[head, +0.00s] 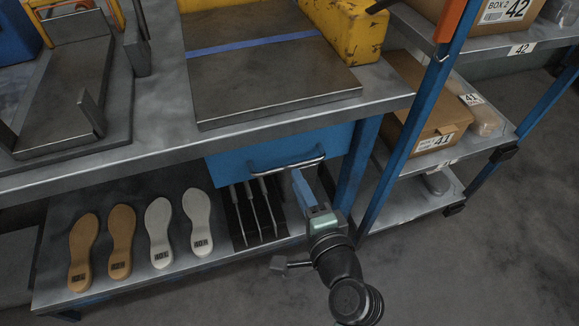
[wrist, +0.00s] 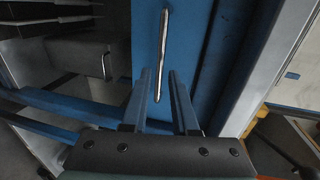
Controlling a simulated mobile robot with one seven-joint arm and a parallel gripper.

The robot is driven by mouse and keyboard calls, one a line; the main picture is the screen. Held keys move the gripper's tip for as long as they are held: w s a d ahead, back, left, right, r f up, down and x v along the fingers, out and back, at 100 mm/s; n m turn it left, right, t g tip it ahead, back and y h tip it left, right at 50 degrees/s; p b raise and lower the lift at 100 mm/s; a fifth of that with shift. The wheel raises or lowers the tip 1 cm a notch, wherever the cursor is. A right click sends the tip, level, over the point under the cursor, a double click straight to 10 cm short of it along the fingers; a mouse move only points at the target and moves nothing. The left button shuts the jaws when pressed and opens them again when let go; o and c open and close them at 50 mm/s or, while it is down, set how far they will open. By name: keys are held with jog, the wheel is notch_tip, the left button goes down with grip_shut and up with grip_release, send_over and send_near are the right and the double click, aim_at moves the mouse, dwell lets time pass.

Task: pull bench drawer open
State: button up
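The blue bench drawer (head: 240,158) hangs under the front edge of the steel bench top (head: 290,114), its front close under that edge. Its bright metal bar handle (head: 289,165) runs across the front, and shows upright in the wrist view (wrist: 163,50). My gripper (head: 299,179) is at the handle's right end. In the wrist view my gripper (wrist: 160,73) has its two blue fingers apart with nothing clamped. The lower end of the handle appears in the gap between them; I cannot tell whether the fingertips reach past the bar.
A lower shelf (head: 130,281) holds tan and white soles (head: 158,233) and a dark rack (head: 256,209) just below the drawer. A blue bench leg (head: 357,165) stands close right of my gripper. A shelf rack with boxes (head: 425,125) stands farther right. Grey floor is clear in front.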

aim_at(290, 165)
jog(key=b+x, duration=0.1)
jog(key=x, duration=0.5)
jog(key=shift+w, duration=0.1)
jog(key=shift+c, duration=0.2)
grip_shut()
dwell(1.1)
